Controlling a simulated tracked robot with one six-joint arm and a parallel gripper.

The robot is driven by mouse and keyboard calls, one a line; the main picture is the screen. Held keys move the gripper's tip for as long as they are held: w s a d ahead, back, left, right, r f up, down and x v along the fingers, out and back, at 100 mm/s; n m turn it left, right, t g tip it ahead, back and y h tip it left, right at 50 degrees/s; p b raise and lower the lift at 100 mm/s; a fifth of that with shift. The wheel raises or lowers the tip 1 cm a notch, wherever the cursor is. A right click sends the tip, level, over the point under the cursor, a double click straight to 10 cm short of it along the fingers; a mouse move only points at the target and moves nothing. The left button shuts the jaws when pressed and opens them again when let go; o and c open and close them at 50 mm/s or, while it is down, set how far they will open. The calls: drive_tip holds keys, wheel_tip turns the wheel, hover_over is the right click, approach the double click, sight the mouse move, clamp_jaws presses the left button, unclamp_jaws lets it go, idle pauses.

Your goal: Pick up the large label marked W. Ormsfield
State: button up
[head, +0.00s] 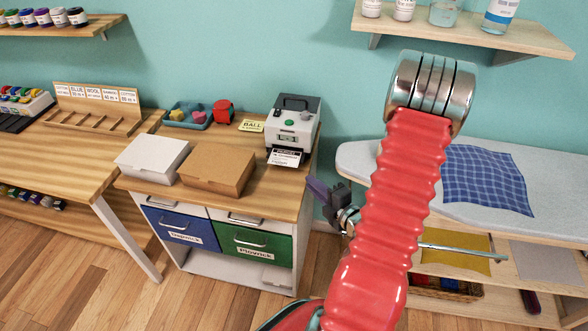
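A white label (286,158) with a black band sticks out of the front of the label printer (293,122) on the wooden cabinet. Its print is too small to read, so I cannot tell whether it says W. Ormsfield. My gripper (316,189) has purple fingers and is beside the cabinet's right edge, below and to the right of the label and apart from it. I see the fingers nearly edge-on, so their opening is unclear. My red arm covers part of the ironing board and shelf.
A white box (152,157) and a brown box (217,173) sit on the cabinet top (235,142). Blue (180,226) and green (250,243) drawers are below. An ironing board (500,215) with a blue checked cloth (487,180) stands right. A wall shelf (465,33) hangs above.

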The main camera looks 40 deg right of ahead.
sight(297, 178)
drive_tip(key=shift+x, duration=4.75)
drive_tip(key=shift+a+r, duration=0.1)
clamp_jaws()
drive_tip(key=shift+r, duration=1.3)
